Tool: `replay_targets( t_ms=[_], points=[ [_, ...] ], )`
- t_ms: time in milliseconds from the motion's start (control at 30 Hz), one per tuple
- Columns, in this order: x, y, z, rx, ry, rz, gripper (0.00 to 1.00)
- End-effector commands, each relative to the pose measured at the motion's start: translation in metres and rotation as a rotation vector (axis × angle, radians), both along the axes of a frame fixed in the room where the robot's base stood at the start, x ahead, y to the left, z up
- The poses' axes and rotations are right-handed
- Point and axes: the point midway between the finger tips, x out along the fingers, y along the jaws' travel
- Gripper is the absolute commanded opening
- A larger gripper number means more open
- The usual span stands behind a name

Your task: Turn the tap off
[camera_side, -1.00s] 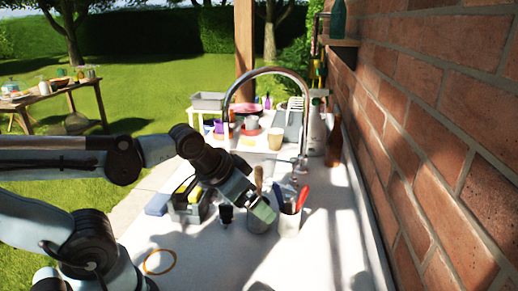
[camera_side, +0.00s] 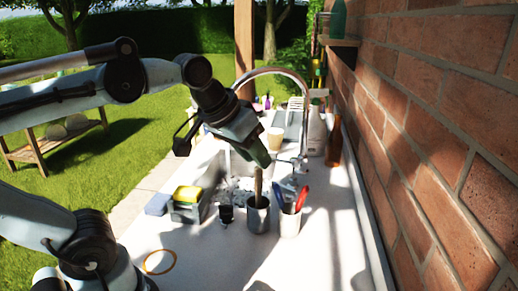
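The chrome tap (camera_side: 304,100) stands at the right side of the white worktop, near the brick wall, with its tall spout arching to the left. Its lower part is partly hidden by cups and bottles, and I cannot make out its handle clearly. Whether water runs is too small to tell. My gripper (camera_side: 260,158) points down and right, left of the tap's upright pipe and below the arch, apart from the pipe. Its green-tinted end is just above a wooden handle in a metal cup (camera_side: 258,217). I cannot see a gap between its fingers.
A second cup (camera_side: 290,223) holds red and blue-handled tools. A dark caddy with a yellow sponge (camera_side: 188,194), a small dark jar (camera_side: 226,213) and a brown bottle (camera_side: 334,145) stand nearby. The brick wall (camera_side: 430,130) bounds the right. The front worktop is mostly clear.

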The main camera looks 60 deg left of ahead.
Motion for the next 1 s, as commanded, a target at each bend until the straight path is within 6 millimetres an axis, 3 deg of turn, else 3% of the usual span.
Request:
replay_targets(
  t_ms=[267,500,800,1000],
  points=[
    [0.037,0.014,0.023,-0.153,0.107,0.302,0.35],
    [0.083,0.034,0.034,-0.301,0.225,0.683,0.35],
    [0.139,0.065,0.020,-0.433,0.342,1.185,0.35],
    [0.162,0.081,0.003,-0.474,0.386,1.445,0.35]
  ],
)
